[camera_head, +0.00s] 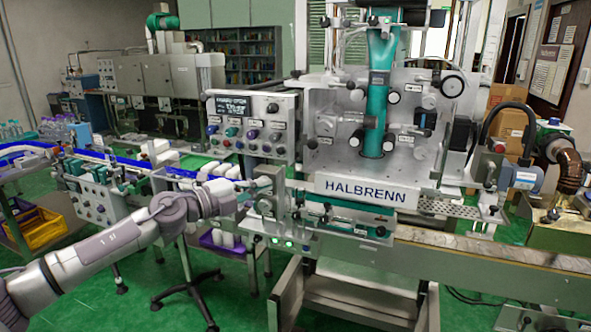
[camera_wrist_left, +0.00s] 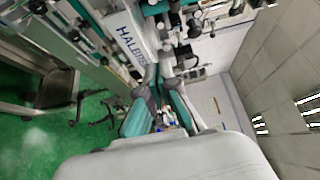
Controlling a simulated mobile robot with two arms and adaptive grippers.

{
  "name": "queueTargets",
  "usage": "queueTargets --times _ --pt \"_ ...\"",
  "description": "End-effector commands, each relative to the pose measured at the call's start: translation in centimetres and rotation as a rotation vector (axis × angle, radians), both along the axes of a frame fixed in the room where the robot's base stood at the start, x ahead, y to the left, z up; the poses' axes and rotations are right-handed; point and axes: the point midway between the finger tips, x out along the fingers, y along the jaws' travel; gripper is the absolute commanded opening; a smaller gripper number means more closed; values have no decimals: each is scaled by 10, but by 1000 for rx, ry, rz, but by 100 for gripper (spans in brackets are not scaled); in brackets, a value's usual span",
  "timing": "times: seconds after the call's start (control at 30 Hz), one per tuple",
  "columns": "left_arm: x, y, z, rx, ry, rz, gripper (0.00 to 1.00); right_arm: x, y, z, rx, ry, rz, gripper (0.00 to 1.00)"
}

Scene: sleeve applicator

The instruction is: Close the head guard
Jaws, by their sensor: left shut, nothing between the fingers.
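The sleeve applicator's head (camera_head: 375,110) stands right of centre in the head view, with a teal sleeve column, rollers and knobs. A clear, faintly reflective panel, apparently the head guard (camera_head: 330,105), shows around it. I cannot tell how far open it stands. The HALBRENN nameplate (camera_head: 366,191) lies below the head and also shows in the left wrist view (camera_wrist_left: 131,38). My left gripper (camera_head: 262,186) is at the machine's lower left, below the control panel and left of the nameplate. Its fingers (camera_wrist_left: 162,80) are shut and empty. Whether it touches the machine is unclear. My right gripper is not visible.
A control panel (camera_head: 252,127) with buttons juts out left of the head. A conveyor (camera_head: 490,254) runs to the lower right. A blue-edged conveyor (camera_head: 97,156) and a yellow crate (camera_head: 42,232) are at left.

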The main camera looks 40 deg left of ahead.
Motion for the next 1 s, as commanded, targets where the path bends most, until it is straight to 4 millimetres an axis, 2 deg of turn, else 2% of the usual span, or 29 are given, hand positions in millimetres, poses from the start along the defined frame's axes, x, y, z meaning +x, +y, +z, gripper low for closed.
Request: queueTargets --times 0.2,0.57,0.9,1.0 --pt "18 -5 3 4 -5 1 0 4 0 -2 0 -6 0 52" --pt "46 -14 6 -2 -5 2 0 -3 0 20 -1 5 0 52" --pt "95 -29 6 -2 -3 1 0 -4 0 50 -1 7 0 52" --pt "108 -19 2 -5 -2 3 0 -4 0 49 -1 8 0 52"
